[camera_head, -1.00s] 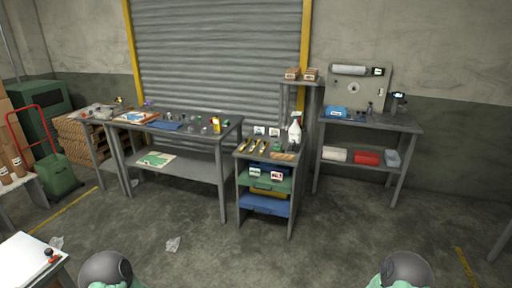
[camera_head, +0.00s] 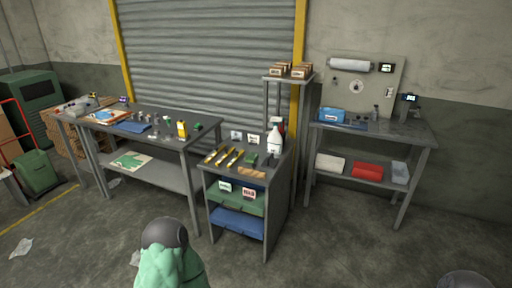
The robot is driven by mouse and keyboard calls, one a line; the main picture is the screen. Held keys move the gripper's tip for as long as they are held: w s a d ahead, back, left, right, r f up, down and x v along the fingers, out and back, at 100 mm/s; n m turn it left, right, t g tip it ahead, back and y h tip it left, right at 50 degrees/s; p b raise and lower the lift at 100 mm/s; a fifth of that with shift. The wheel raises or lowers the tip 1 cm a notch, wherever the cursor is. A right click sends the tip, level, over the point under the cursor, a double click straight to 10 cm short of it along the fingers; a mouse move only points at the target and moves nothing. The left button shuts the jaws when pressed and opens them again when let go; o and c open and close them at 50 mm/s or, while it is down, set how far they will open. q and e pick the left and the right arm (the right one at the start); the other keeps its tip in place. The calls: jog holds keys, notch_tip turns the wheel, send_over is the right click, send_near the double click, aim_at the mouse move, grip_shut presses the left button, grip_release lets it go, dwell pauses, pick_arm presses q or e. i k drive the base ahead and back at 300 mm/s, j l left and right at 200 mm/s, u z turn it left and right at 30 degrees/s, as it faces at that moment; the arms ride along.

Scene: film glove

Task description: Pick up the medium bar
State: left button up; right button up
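Yellow-and-dark bar-like items (camera_head: 222,157) lie side by side on top of the middle cabinet (camera_head: 283,185). They are small in the view, and I cannot tell which one is the medium bar. A light brown flat piece (camera_head: 252,173) lies at the cabinet top's front edge, right of them. Neither of my grippers is in view; only upper parts of my arms show at the bottom edge.
A white bottle (camera_head: 275,141) and a small green item (camera_head: 250,159) share the cabinet top. A cluttered workbench (camera_head: 185,172) stands left, another bench (camera_head: 415,130) right. A shelf with cardboard boxes (camera_head: 289,69) stands behind. Floor before the cabinet looks mostly clear.

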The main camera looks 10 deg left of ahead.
aim_at(228, 153)
jog(key=i+j+z, duration=0.15)
jog(key=i, duration=0.35)
jog(key=i+z, duration=0.1)
jog(key=i, duration=0.35)
jog(key=i+j+z, duration=0.15)
jog(key=i, duration=0.35)
jog(key=j, duration=0.1)
